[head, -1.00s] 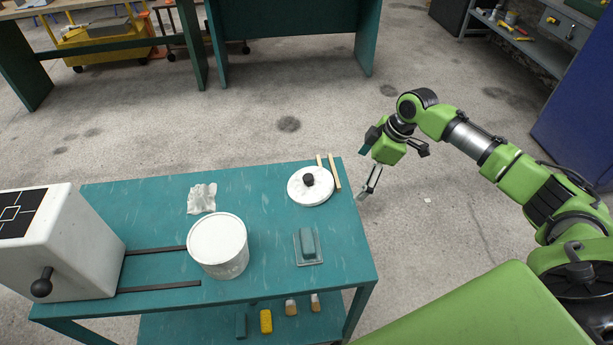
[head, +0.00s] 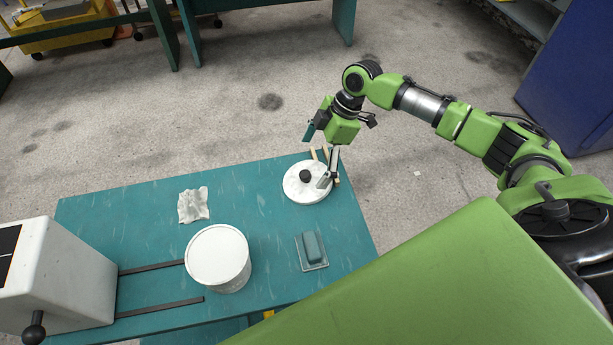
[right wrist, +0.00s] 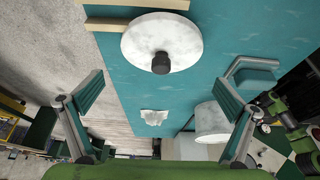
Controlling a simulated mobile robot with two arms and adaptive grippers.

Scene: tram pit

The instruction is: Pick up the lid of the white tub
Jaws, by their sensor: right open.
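The lid (head: 294,187) is a round white disc with a black knob (head: 305,176), lying on the teal table by its far right corner. In the right wrist view the lid (right wrist: 150,38) is at the top centre, knob towards the gripper. The white tub (head: 218,262) stands upright on the table, nearer and left of the lid; its top looks plain white. My right gripper (head: 317,156) is open and empty, over the table's right edge beside the lid; one finger overlaps the lid's right side in the head view. Its spread fingers (right wrist: 157,92) frame the wrist view. My left gripper is out of view.
Wooden strips (head: 325,153) lie at the lid's far side. A teal block on a tray (head: 313,250), a crumpled white cloth (head: 193,205) and a white box with dark rails (head: 55,270) are on the table (head: 130,215). The table's middle is mostly clear.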

